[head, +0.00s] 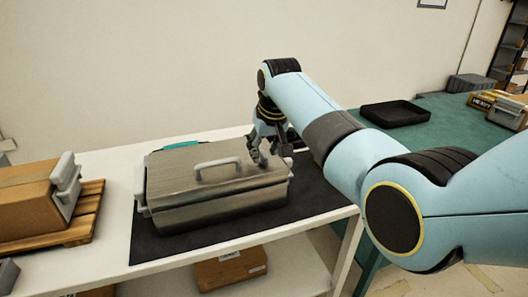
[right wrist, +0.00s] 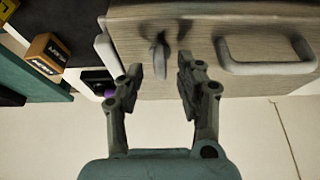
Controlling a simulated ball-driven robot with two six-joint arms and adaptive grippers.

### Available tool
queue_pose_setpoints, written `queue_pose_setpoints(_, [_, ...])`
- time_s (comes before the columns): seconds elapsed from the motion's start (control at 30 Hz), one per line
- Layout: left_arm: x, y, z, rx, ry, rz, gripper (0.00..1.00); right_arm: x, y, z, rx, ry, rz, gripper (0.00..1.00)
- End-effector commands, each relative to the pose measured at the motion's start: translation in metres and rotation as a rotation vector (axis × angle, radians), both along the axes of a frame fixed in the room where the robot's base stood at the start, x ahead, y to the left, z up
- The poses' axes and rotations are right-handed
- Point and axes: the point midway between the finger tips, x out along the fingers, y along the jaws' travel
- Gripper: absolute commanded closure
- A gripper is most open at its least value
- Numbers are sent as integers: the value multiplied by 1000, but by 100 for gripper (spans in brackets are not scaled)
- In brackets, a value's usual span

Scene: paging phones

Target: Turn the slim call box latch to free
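The call box (head: 215,200) is a brushed, brown-grey metal case on a dark mat, with a pale bar handle (head: 217,167) on its lid. My right gripper (head: 263,152) is over the lid's right part, fingers down. In the right wrist view its two fingers (right wrist: 160,82) are open. A small grey latch (right wrist: 159,60) on the lid shows between and just beyond the fingertips, apart from both. It stands roughly upright in that picture. The handle also shows there (right wrist: 265,66). In the head view the gripper hides the latch. My left gripper is not in view.
A cardboard box on a wooden pallet (head: 80,226) stands at the left of the white table (head: 115,180). The dark mat (head: 310,200) has free room right of the case. A black tray (head: 395,114) lies on the green table behind. Another carton (head: 232,268) is on the lower shelf.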

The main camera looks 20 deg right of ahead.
Motion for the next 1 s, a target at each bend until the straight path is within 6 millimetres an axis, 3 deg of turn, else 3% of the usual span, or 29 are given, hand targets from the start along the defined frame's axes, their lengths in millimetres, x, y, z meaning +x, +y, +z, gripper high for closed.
queue_pose_setpoints(0.37, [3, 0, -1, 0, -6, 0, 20, 4, 0, -9, 0, -1, 0, 63])
queue_pose_setpoints(0.67, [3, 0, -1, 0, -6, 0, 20, 4, 0, -9, 0, 0, 0, 99])
queue_pose_setpoints(1.0, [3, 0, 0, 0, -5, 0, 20, 4, 0, -9, -1, 0, -10, 100])
